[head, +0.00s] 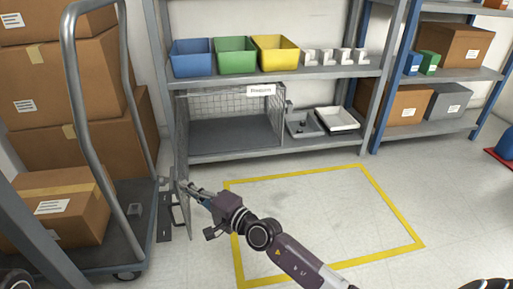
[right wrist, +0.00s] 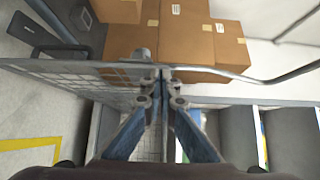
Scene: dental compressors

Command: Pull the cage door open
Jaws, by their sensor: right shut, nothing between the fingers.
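The wire cage (head: 232,104) stands on the lower shelf with a label on its front, and its front is open to view. The cage door (head: 181,150) is swung out towards me at the cage's left side and shows almost edge-on. Its mesh panel (right wrist: 85,78) also shows in the right wrist view. My right gripper (head: 186,187) is shut and empty, its fingertips at the door's near part; I cannot tell whether they touch it. In the right wrist view its fingertips (right wrist: 161,78) are together at the door panel. My left gripper is not in view.
A cart (head: 128,248) with stacked cardboard boxes (head: 70,85) stands close to the door's left. Blue, green and yellow bins (head: 277,50) stand on the shelf above, and trays (head: 338,119) right of the cage. The yellow-outlined floor area (head: 325,215) is clear apart from my arm above it.

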